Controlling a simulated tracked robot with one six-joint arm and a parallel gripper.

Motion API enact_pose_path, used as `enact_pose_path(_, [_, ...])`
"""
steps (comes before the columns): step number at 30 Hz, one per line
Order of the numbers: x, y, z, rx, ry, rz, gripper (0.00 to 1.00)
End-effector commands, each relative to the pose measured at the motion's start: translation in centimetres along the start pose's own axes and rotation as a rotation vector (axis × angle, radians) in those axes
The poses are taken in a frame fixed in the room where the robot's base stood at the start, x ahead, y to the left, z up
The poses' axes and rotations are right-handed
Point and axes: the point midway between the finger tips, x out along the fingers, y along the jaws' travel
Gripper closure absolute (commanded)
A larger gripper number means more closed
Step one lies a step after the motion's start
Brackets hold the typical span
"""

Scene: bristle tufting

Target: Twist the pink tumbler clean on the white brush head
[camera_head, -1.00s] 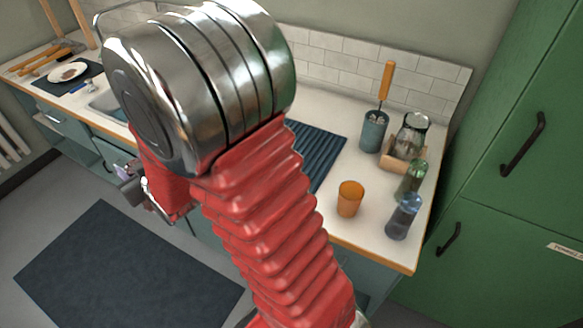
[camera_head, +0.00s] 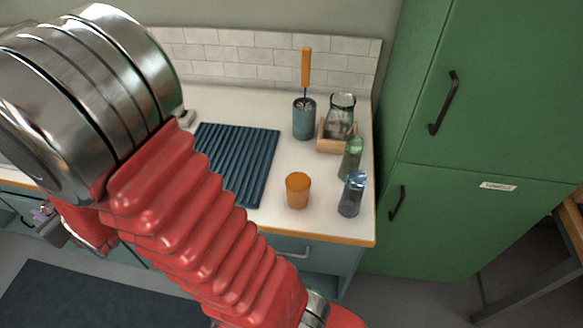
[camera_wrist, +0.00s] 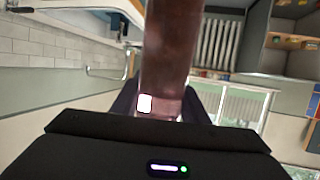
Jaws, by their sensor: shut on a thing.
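My gripper (camera_wrist: 165,105) is shut on the pink tumbler (camera_wrist: 168,55), which looks dark brownish pink in the wrist view and stands out between the fingers. In the head view my gripper (camera_head: 52,230) is at the lower left, mostly behind my red arm, and only a small pinkish bit of the tumbler (camera_head: 41,212) shows. I cannot make out a white brush head. A brush with an orange handle (camera_head: 306,68) stands in a teal holder (camera_head: 304,120), its head inside and hard to see. My gripper is well away from it.
On the counter (camera_head: 332,215) are a dark ribbed mat (camera_head: 237,160), an orange tumbler (camera_head: 298,190), a green bottle (camera_head: 351,158), a blue bottle (camera_head: 352,194) and a glass jar (camera_head: 340,117) by a wooden caddy (camera_head: 334,145). A green cabinet (camera_head: 470,110) stands right. My arm hides the counter's left part.

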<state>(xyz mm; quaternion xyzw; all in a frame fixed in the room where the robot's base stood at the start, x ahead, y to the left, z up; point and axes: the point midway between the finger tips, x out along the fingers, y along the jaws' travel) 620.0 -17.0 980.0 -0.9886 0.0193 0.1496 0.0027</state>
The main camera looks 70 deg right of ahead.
Motion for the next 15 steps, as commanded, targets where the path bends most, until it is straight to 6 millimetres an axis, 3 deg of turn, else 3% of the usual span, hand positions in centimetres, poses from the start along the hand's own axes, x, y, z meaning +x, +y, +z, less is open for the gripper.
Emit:
enact_pose_path(5, [0.1, 5.6, -1.0, 0.041, 0.003, 0.127, 1.00])
enact_pose_path(15, [-2.5, 20.9, -1.9, 0.151, 0.003, 0.483, 1.00])
